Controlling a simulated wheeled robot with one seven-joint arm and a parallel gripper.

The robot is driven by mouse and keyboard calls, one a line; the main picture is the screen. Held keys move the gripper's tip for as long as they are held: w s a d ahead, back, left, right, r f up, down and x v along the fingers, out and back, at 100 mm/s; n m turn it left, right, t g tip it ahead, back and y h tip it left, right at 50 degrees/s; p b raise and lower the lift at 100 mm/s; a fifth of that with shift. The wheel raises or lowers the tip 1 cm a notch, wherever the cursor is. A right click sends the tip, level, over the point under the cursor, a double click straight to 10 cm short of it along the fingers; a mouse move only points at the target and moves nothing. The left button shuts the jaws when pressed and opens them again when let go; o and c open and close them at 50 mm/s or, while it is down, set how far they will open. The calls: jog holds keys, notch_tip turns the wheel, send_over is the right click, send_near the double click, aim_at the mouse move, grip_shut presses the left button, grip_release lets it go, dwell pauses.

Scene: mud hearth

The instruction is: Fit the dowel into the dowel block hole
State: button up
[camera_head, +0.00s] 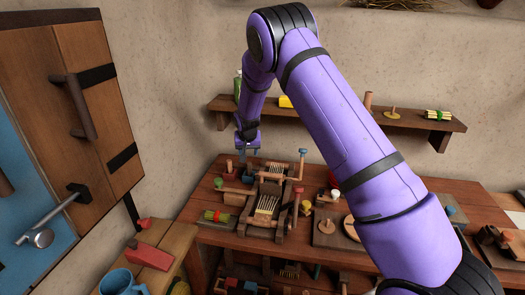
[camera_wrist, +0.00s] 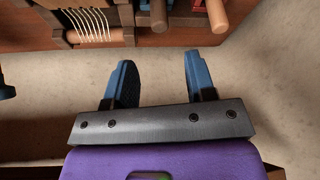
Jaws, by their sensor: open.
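My gripper (camera_head: 249,150) hangs over the back left of the workbench (camera_head: 330,262), above several small wooden pieces. In the wrist view my gripper (camera_wrist: 157,60) has its two blue fingers apart with nothing between them. Two round wooden rods (camera_wrist: 217,14) (camera_wrist: 156,14) show beyond the fingertips at the top of that view, apart from the fingers. I cannot tell whether one of them is the dowel.
A wooden frame strung with pale cords (camera_head: 265,205) stands right of the pegs; its cords also show in the wrist view (camera_wrist: 88,25). A wall shelf (camera_head: 340,118) runs behind my arm. A cabinet (camera_head: 85,90) and low table with a blue mug (camera_head: 122,283) are left.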

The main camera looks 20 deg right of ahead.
jog(key=s+d+r+n+y, duration=0.1)
jog(key=s+r, duration=0.9)
jog(key=r, duration=0.4)
jog(key=s+d+r, duration=0.1)
jog(key=s+r, duration=0.9)
jog(key=r, duration=0.4)
jog(key=s+r+n, duration=0.1)
jog(key=s+r, duration=0.1)
jog(key=s, duration=1.4)
jog(key=s+r+n+t, duration=0.1)
jog(key=s+r, duration=0.2)
jog(key=s, duration=1.4)
jog(key=shift+s+a+r+n, duration=0.15)
jog(key=shift+s+a+n, duration=0.1)
jog(key=shift+a+n, duration=0.15)
